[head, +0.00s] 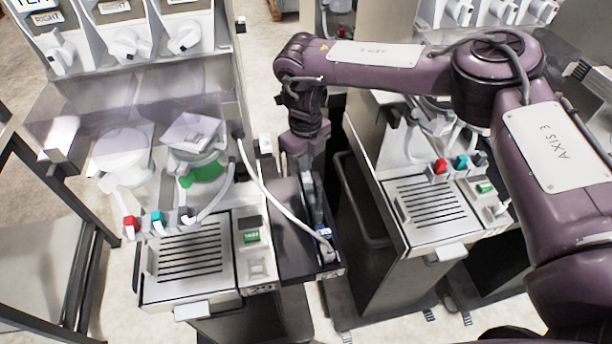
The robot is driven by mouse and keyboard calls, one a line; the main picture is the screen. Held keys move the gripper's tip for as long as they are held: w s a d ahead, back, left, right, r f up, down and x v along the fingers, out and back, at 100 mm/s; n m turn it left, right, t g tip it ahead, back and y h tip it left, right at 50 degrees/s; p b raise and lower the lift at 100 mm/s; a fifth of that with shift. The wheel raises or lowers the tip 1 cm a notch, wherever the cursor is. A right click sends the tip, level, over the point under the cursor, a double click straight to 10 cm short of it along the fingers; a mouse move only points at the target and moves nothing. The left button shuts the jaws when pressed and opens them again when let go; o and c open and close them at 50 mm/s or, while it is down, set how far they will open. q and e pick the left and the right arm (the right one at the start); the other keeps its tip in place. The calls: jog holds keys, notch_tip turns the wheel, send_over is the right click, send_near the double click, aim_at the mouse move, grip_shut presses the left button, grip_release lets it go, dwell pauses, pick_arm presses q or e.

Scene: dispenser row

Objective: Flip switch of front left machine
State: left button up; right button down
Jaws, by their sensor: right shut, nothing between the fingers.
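The front left machine (187,283) stands at the left, with a slotted drip tray, a red and a teal tap, and clear hoppers above. Its narrow control panel (254,240), right of the tray, has a small green display (251,236) and a pale square switch-like part (257,269) below it. My right gripper (311,183) reaches in from the right and points down, shut and empty, over the back of the dark side tray (290,262) beside the panel. It is behind and to the right of the panel, apart from it. Its fingertips are hard to make out. My left gripper is not in view.
A white hose (272,199) runs from the machine to a blue-and-white nozzle (325,243) in the side tray. A second machine (435,215) stands to the right, beyond a gap. White dispensers with knobs (130,43) stand behind. A dark frame (88,270) is at the left.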

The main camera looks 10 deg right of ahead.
jog(key=shift+f+b, duration=0.4)
jog(key=shift+f, duration=0.3)
jog(key=shift+s, duration=0.1)
jog(key=shift+r+p, duration=0.7)
jog(key=shift+r, duration=0.1)
jog(key=shift+r+p, duration=1.95)
jog(key=shift+r, duration=0.85)
jog(key=shift+f, duration=0.15)
